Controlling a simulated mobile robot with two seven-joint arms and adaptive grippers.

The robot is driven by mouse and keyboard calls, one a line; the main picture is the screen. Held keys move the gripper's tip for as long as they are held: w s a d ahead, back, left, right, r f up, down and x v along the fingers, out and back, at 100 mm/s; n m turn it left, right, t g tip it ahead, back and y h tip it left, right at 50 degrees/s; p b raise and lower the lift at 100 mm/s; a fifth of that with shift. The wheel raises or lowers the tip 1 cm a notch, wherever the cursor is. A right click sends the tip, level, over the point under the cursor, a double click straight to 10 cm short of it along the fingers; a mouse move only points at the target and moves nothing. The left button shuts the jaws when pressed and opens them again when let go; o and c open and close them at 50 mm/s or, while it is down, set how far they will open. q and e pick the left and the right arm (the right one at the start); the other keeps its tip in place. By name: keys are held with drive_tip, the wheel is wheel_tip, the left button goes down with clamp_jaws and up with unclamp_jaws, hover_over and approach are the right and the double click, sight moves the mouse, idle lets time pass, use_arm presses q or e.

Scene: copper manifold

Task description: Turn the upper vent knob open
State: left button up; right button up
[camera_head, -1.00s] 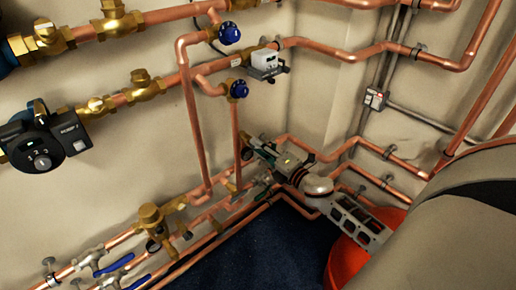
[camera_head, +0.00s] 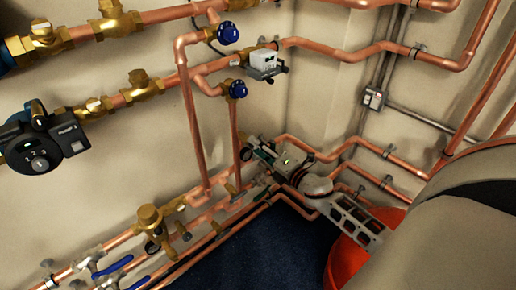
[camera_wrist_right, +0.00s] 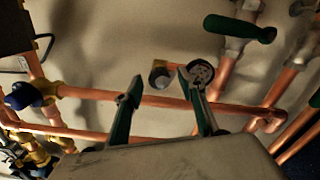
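Two blue round knobs sit on the copper pipework in the head view, an upper one (camera_head: 228,33) and a lower one (camera_head: 237,89). The frames do not settle which knob is the upper vent knob. My right gripper (camera_head: 256,164) is low by the corner pipes, well below both blue knobs. In the right wrist view its two fingers (camera_wrist_right: 161,83) are apart with nothing held. A brass-ended fitting (camera_wrist_right: 160,74) shows between the fingertips. A dark round knob (camera_wrist_right: 201,72) is partly behind the right-hand finger; contact cannot be told. My left gripper is not in view.
A white box device (camera_head: 264,60) is mounted right of the blue knobs. Copper pipes run close around my right gripper. A brass valve (camera_head: 150,217) and blue lever handles (camera_head: 114,266) lie lower left. A red rounded object (camera_head: 345,264) is beneath my right arm. Dark floor (camera_head: 245,255) is clear.

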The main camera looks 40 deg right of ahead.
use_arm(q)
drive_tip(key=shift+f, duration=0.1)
use_arm(e)
drive_tip(key=shift+s, duration=0.1)
drive_tip(key=s+d, duration=0.1)
drive_tip(key=s, duration=1)
drive_tip(key=shift+s, duration=0.4)
use_arm(q)
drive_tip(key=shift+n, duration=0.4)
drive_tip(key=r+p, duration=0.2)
drive_tip(key=p, duration=0.3)
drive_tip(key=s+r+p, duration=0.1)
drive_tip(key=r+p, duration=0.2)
drive_tip(key=p, duration=0.3)
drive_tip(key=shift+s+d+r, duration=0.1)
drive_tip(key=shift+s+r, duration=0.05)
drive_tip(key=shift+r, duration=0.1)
use_arm(e)
drive_tip(key=s+a+f+m+g, duration=0.3)
drive_tip(key=s+a+m, duration=0.6)
drive_tip(key=a, duration=0.3)
drive_tip(key=s+a+f+m+g+y, duration=0.1)
drive_tip(key=s+a+f+m+g, duration=0.3)
drive_tip(key=s+a+m, duration=0.5)
drive_tip(key=s+a+f, duration=0.2)
drive_tip(key=a, duration=0.1)
drive_tip(key=shift+s+m+g, duration=0.3)
drive_tip(key=shift+s, duration=0.05)
